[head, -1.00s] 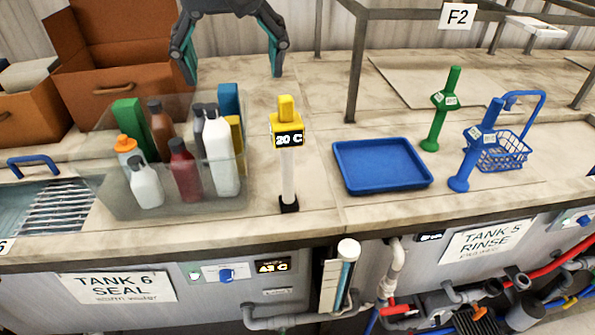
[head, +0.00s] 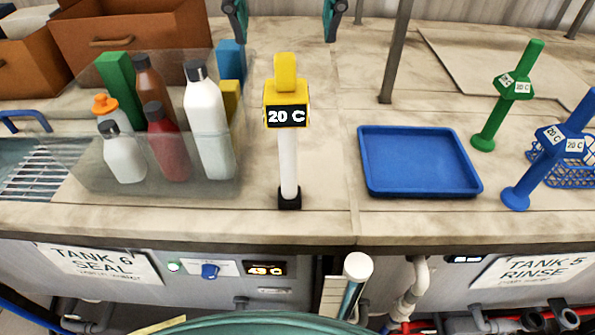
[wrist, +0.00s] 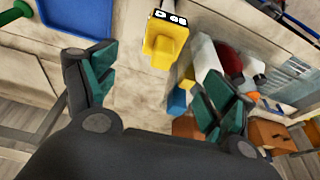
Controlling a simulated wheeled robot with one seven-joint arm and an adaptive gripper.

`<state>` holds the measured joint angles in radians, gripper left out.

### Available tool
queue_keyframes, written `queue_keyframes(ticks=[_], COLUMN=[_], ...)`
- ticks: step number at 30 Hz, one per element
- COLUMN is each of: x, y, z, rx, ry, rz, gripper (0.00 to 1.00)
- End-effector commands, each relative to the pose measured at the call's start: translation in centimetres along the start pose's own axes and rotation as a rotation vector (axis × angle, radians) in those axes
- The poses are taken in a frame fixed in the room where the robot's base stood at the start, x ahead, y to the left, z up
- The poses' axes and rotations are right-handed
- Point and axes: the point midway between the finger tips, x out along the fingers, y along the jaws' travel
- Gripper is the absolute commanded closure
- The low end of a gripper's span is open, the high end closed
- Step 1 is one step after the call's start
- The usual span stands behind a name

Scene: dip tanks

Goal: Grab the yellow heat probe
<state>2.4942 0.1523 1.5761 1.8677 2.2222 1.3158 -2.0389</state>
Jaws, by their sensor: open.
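The yellow heat probe (head: 285,92) stands upright on the counter, with a yellow head, a display reading 20 C, a white shaft and a black foot. In the wrist view its yellow head (wrist: 167,45) lies between and beyond my open fingers, its shaft mostly hidden. My gripper (head: 284,20) shows only its fingertips at the top edge of the head view, apart on either side of the probe's line. It is empty and not touching the probe. The wrist view shows both fingers of my gripper (wrist: 160,88) spread wide.
A clear bin (head: 85,172) of several bottles stands close left of the probe. A blue tray (head: 420,160) lies to the right, with a green probe (head: 512,90) and a blue probe (head: 550,150) beyond it. A metal post (head: 396,50) rises behind the tray.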

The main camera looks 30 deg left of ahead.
Motion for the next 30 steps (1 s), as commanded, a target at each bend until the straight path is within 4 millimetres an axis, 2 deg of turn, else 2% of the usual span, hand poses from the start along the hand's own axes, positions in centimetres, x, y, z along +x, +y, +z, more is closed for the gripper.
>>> queue_keyframes(ticks=[5, 12, 22, 30], x=[1.4, 4.6, 6.8, 10.2], y=[-0.2, -0.1, 0.0, 0.1], z=[0.1, 0.1, 0.1, 0.2], rx=[-0.004, -0.003, -0.001, -0.001], ry=[-0.001, 0.0, -0.001, -0.001], rz=[0.002, 0.001, 0.003, 0.003], gripper=[0.16, 0.16, 0.16, 0.16])
